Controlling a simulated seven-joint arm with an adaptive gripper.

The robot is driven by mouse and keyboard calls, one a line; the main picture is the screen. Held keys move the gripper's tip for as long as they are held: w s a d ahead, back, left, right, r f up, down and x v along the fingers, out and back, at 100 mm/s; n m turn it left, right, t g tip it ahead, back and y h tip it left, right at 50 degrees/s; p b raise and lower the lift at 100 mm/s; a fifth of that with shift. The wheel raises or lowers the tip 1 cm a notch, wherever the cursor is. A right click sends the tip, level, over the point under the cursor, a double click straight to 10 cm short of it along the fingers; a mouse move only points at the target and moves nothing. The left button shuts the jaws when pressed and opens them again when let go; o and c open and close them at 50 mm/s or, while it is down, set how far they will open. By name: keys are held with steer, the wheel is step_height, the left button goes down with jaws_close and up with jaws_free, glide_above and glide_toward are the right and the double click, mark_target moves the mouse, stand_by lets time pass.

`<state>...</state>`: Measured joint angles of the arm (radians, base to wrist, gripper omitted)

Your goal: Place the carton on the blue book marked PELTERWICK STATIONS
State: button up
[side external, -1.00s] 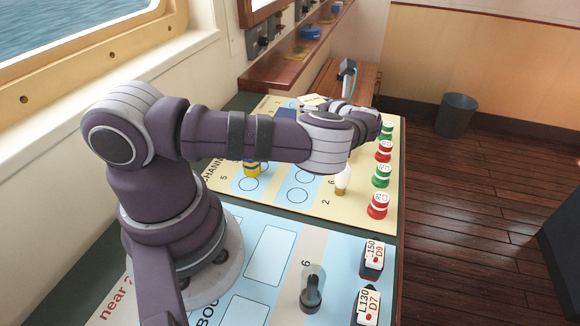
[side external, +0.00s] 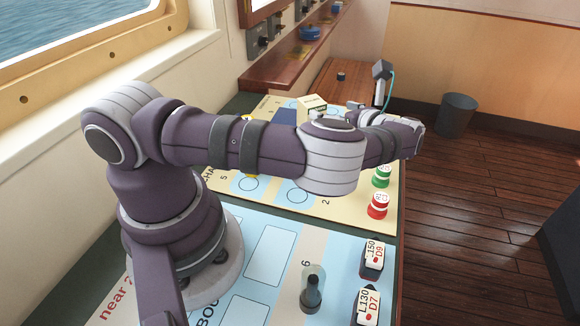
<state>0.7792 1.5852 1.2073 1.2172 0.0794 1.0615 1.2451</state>
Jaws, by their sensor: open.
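My gripper (side external: 408,133) is at the end of my arm, over the right edge of the chart table. Its fingers are mostly hidden by my own wrist, and I see nothing held in it. A small cream box (side external: 312,101), which may be the carton, stands toward the far end of the table, left of my gripper and apart from it. A dark blue shape (side external: 287,116) shows just left of the box, partly behind my forearm. I cannot read any PELTERWICK STATIONS marking, so I cannot tell whether it is the book.
Green (side external: 381,177) and red (side external: 377,205) round pieces stand along the table's right edge. Labelled blocks (side external: 373,258) and a clear-topped dark piece (side external: 312,290) are nearer. A wooden bench (side external: 345,88) lies beyond; a bin (side external: 456,114) stands on open floor.

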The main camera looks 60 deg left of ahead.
steer(key=s+d+r+n+t+h, duration=0.2)
steer(key=s+d+r+n+h, duration=0.3)
steer(key=s+n+h, duration=0.2)
steer(key=s+d+r+n+t+h, duration=0.3)
steer(key=s+d+r+n+h, duration=0.3)
steer(key=s+n, duration=0.3)
steer(key=shift+n+h, duration=0.8)
steer(key=shift+n, duration=0.3)
